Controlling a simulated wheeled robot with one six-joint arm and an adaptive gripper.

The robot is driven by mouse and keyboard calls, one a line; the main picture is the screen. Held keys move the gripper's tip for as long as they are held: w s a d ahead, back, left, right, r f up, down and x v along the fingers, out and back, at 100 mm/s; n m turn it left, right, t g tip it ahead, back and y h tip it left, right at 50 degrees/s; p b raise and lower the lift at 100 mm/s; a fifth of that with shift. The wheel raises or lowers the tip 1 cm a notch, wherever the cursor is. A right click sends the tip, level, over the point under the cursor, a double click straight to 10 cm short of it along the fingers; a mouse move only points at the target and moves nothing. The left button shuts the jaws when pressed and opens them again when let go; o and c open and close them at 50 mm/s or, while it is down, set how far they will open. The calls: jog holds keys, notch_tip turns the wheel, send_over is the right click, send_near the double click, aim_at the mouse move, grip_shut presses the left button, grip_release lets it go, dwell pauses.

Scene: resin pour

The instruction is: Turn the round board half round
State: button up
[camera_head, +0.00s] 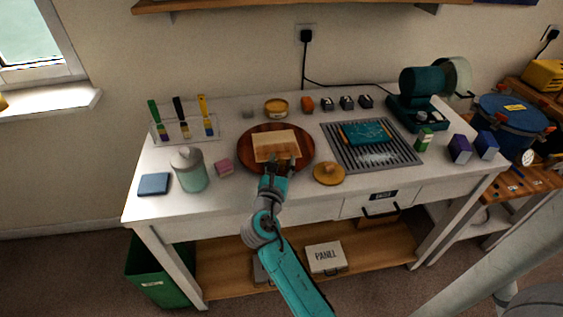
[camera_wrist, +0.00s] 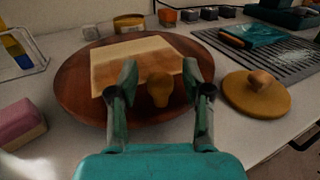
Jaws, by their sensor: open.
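The round board (camera_head: 245,157) is a dark reddish-brown disc on the white bench. It also shows in the wrist view (camera_wrist: 75,85). A pale rectangular wooden panel (camera_head: 274,143) lies flat on it. A small wooden knob (camera_wrist: 159,92) stands at the board's near side in the wrist view. My gripper (camera_head: 279,161) is at the board's near edge. In the wrist view its open fingers (camera_wrist: 160,78) stand on either side of the knob, with gaps visible. I cannot tell whether either finger touches the board. My fingers hide part of the near rim.
A round wooden lid (camera_head: 328,174) lies close to the right. A pink block (camera_head: 223,167) and a glass jar (camera_head: 190,172) stand at left. A brush rack (camera_head: 184,130), small tins behind and a grooved grille (camera_head: 392,152) surround the board.

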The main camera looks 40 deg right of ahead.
jog(key=shift+d, duration=0.1)
grip_shut()
dwell(0.3)
